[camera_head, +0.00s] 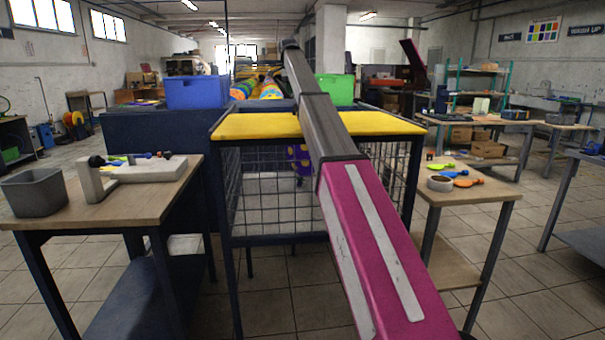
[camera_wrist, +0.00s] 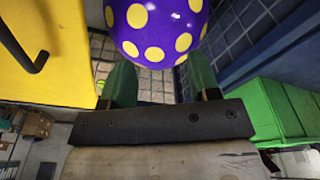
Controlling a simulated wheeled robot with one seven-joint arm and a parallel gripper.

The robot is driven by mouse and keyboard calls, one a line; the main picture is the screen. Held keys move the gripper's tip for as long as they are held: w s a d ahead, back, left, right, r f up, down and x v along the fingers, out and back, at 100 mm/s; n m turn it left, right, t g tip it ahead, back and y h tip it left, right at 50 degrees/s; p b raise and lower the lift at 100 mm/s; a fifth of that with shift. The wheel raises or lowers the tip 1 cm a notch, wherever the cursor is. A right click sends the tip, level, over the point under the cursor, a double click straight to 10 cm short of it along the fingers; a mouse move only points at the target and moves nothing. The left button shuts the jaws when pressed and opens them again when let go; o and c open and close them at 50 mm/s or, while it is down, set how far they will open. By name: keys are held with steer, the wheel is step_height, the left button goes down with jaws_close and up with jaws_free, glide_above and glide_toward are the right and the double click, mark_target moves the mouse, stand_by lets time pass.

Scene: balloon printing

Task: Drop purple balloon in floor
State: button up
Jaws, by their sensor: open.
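The purple balloon (camera_wrist: 157,28) with yellow dots fills the top middle of the wrist view, its upper part cut off. It lies just beyond my gripper (camera_wrist: 160,74), whose two green fingers are apart. I cannot tell whether the fingertips touch it. In the head view, part of the balloon (camera_head: 298,155) shows through wire mesh, below the yellow top and partly hidden by my arm. My gripper is hidden there. Tiled floor (camera_head: 285,305) shows below the cage.
The yellow-topped mesh cage (camera_head: 262,126) stands in front. Behind it are a blue bin (camera_head: 196,92) and a green bin (camera_head: 335,89). A left table holds a grey bin (camera_head: 36,191) and a white stand (camera_head: 143,171). A right table holds a bowl (camera_head: 440,183) and small coloured pieces.

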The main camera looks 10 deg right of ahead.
step_height(320, 180, up, 11)
steer(key=a, duration=0.1)
steer(key=shift+s+a+f, duration=0.15)
steer(key=shift+s+a, duration=0.05)
steer(key=shift+s, duration=0.2)
